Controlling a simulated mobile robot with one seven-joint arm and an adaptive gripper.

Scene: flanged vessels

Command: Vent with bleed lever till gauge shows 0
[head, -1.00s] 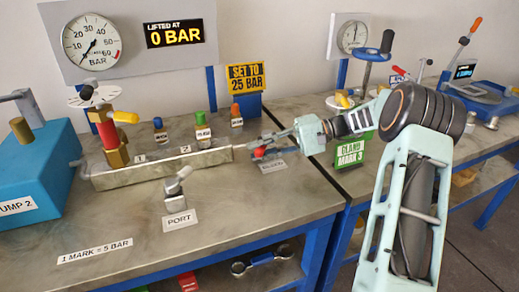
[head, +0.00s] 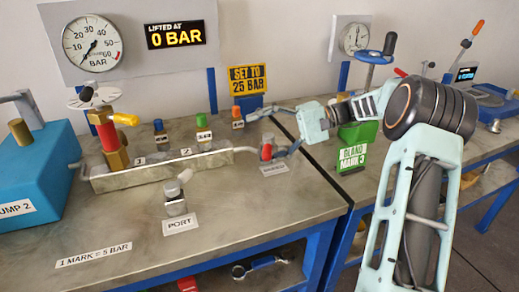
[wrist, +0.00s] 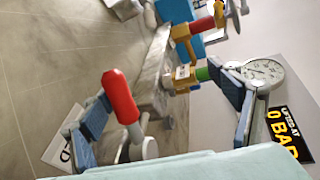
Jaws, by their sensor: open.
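The bleed lever (head: 266,152) has a red grip and stands on the bench, right of the long manifold block; its label is partly hidden. In the wrist view its red grip (wrist: 120,98) shows large, nearer the left finger. My gripper (head: 268,130) is open, its fingers spread at the lever, one behind and one on the right side. In the wrist view the fingers (wrist: 165,108) are wide apart with nothing clamped. I cannot tell whether a finger touches the grip. The large gauge (head: 91,42) has its needle pointing lower left, near the low end of its scale.
A display (head: 175,33) reads "LIFTED AT 0 BAR". A yellow sign (head: 247,79) says "SET TO 25 BAR". A red-and-brass valve (head: 108,140) stands at the manifold (head: 160,170). A port fitting (head: 176,200) stands in front.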

